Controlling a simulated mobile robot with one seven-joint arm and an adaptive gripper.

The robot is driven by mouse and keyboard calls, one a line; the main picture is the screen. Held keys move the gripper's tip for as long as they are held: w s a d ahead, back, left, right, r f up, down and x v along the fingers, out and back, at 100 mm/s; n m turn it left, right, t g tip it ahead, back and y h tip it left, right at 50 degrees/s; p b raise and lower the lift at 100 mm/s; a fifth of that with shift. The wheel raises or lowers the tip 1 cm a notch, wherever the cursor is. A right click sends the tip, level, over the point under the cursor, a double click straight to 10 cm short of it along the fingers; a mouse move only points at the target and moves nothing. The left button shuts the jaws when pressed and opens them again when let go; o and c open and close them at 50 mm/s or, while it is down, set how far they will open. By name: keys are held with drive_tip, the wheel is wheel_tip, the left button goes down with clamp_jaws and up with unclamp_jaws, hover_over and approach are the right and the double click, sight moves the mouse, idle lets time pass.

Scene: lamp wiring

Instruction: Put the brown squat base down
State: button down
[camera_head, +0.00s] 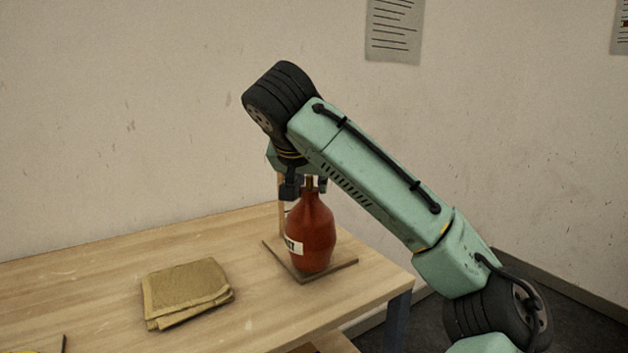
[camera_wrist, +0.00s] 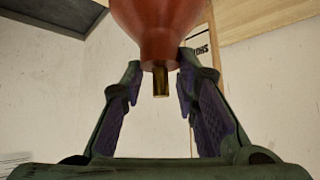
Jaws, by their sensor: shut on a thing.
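The brown squat base (camera_head: 311,237) is a reddish-brown, bottle-shaped body with a narrow brass neck and a white label on its left side. It is upright over the dark square board (camera_head: 345,264) at the table's right end; its bottom appears to meet the board, but I cannot tell whether it rests fully. My gripper (camera_head: 305,186) is above it, pointing down and shut on its top. In the wrist view the base (camera_wrist: 158,22) and its brass neck show between the fingers of my gripper (camera_wrist: 160,72). The exact finger contact is partly hidden.
A thin wooden upright (camera_head: 281,218) stands just behind the base. A folded tan cloth (camera_head: 187,290) lies on the wooden table (camera_head: 85,290) to the left. The table's right edge is close to the board. The table between cloth and board is clear.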

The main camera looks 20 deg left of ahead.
drive_tip(key=shift+w+a+r+p, duration=0.1)
drive_tip(key=shift+w+p, duration=0.2)
drive_tip(key=shift+w, duration=0.65)
drive_tip(key=shift+w+a+r+p, duration=0.1)
drive_tip(key=shift+w+p, duration=0.2)
drive_tip(key=shift+w, duration=0.6)
drive_tip(key=shift+f, duration=1)
drive_tip(key=c, duration=1.2)
unclamp_jaws()
drive_tip(key=shift+c, duration=0.2)
drive_tip(key=b+v, duration=0.2)
drive_tip(key=v, duration=1)
